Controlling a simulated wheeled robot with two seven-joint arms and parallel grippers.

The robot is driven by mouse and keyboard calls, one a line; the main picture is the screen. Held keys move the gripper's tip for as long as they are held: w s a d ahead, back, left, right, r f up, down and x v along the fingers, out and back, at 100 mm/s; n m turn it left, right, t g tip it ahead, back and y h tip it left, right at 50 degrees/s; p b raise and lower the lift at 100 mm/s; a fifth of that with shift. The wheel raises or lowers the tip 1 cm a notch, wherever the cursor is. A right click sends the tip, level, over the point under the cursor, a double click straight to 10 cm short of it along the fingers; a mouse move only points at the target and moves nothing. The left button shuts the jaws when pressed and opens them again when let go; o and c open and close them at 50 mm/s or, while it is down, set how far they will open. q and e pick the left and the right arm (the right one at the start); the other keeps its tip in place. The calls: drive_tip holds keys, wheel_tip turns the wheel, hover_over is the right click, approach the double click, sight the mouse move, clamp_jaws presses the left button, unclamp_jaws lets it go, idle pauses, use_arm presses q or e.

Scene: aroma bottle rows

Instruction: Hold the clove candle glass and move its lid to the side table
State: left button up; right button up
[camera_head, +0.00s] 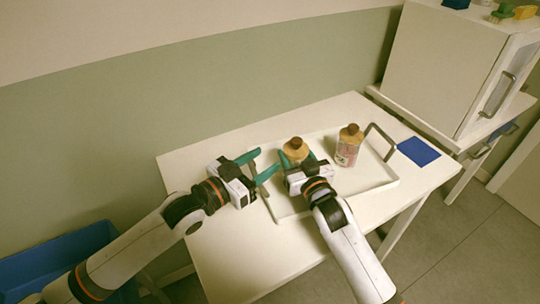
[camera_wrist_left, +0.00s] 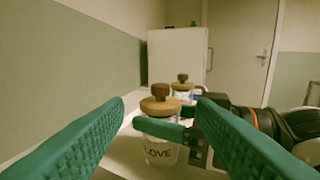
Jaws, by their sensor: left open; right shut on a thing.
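The clove candle glass (camera_wrist_left: 160,152) is a clear jar with dark lettering, of which "LOVE" is readable. Its round wooden lid (camera_wrist_left: 161,106) with a darker knob sits on top. In the head view the lid (camera_head: 295,147) shows above the tray, and the glass below is mostly hidden by my right gripper. My right gripper (camera_head: 297,159) is shut on the glass; a teal finger crosses its front in the left wrist view. My left gripper (camera_head: 257,165) is open and empty, left of the glass, its fingers pointing towards it. The lid lies between its fingertips in the wrist picture, beyond them.
A second lidded jar (camera_head: 347,149) stands farther right on the white tray (camera_head: 372,180), which has a metal handle (camera_head: 381,139). A blue mat (camera_head: 418,151) lies right of the tray. A white cabinet (camera_head: 440,60) stands at the right, a blue bin (camera_head: 60,258) at lower left.

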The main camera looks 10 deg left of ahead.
sight(297, 139)
use_arm(q)
drive_tip(key=x, duration=1.1)
drive_tip(key=shift+w+d, duration=0.3)
clamp_jaws()
drive_tip(key=shift+r, duration=0.1)
drive_tip(key=shift+r, duration=0.95)
drive_tip(key=shift+r, duration=0.1)
drive_tip(key=shift+r, duration=1.95)
